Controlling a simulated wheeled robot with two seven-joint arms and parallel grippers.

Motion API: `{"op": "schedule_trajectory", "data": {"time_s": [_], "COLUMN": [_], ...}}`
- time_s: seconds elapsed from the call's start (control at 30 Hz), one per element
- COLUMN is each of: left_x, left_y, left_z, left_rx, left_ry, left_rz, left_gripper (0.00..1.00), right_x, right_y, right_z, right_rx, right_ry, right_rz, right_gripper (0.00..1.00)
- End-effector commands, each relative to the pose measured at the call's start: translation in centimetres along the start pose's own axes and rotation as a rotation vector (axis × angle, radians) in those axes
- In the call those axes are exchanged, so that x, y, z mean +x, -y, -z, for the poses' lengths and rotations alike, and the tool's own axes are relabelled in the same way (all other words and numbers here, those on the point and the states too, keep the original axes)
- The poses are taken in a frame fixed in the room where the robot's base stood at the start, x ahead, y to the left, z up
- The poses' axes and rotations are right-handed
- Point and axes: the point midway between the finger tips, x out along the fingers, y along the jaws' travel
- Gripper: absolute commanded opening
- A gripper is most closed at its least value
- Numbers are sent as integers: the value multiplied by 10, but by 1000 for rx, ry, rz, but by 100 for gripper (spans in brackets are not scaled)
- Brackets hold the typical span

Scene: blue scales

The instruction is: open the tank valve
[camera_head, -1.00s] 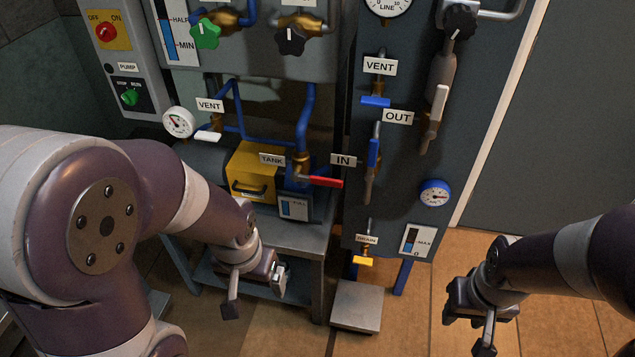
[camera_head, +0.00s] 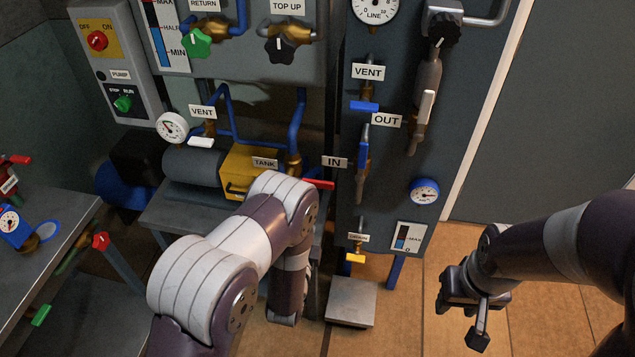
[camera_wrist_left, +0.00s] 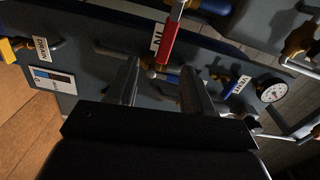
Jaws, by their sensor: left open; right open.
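The tank valve shows as a red lever (camera_head: 319,184) at the right of the TANK label (camera_head: 264,162), by the yellow box. In the left wrist view the red lever (camera_wrist_left: 169,42) lies just beyond the fingertips, near the IN label. My left gripper (camera_wrist_left: 158,68) is open with nothing between its fingers; the head view hides it behind my arm. My right gripper (camera_head: 460,318) is open and empty over the tiled floor, far right of the valve.
A grey bench (camera_head: 40,260) with valves stands at left. Floor before the door (camera_head: 545,130) is clear.

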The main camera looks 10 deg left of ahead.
Motion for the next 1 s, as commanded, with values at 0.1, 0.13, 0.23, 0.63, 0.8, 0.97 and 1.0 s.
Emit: {"op": "schedule_trajectory", "data": {"time_s": [0.1,0.13,0.23,0.63,0.8,0.97,1.0], "left_x": [5,9,30,117,127,127,127], "left_y": [9,10,12,13,13,12,13], "left_z": [1,1,1,1,2,2,2], "left_rx": [75,78,77,75,75,75,75], "left_ry": [-3,-3,-2,-3,-4,-5,-4], "left_rz": [40,40,41,36,35,35,35], "left_gripper": [51,51,51,51,51,51,48], "right_x": [-2,-2,-7,-20,-21,-21,-21], "right_y": [0,0,0,0,0,0,0], "right_z": [0,0,1,2,3,2,2], "right_rx": [0,0,0,0,0,0,0], "right_ry": [0,0,0,0,0,0,0], "right_rz": [0,0,0,0,0,0,0], "right_gripper": [43,43,43,43,43,43,43]}}
